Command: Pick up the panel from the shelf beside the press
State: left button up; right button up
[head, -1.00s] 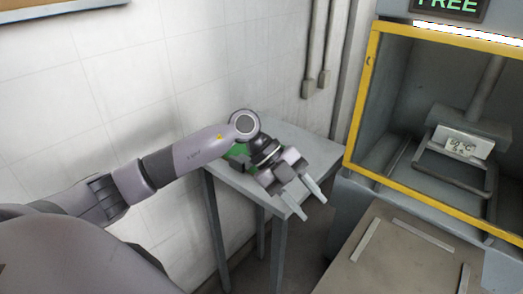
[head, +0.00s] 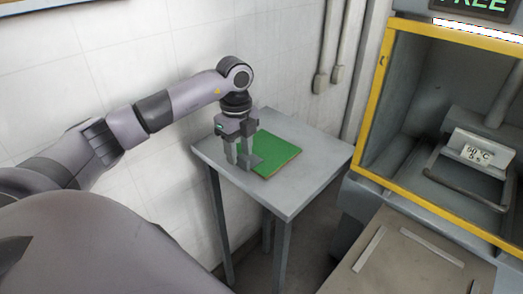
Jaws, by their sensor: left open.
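The panel (head: 277,158) is a flat green sheet with a thin brown edge. It lies on the grey shelf (head: 287,198), a small table-like stand between the white wall and the press. My left gripper (head: 242,166) points down at the panel's left edge, its two fingers apart and nothing seen between them. The fingers and wrist hide part of the panel's left side. I cannot tell whether the fingertips touch the panel or the shelf. The press (head: 376,88) with its yellow frame stands to the right. My right gripper is not in view.
Inside the press hangs a block with a sign (head: 477,151) reading about 50 °C, above a handle-like bar. A beige plate with light strips (head: 396,262) lies in front of the press. Pipes (head: 337,40) run down the wall behind the shelf. The shelf's front and right parts are bare.

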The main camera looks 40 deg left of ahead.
pick_arm(q)
jog(key=shift+f, duration=0.75)
grip_shut()
jog(key=shift+r, duration=0.1)
notch_tip(320, 180, up, 20)
jog(key=p, duration=0.3)
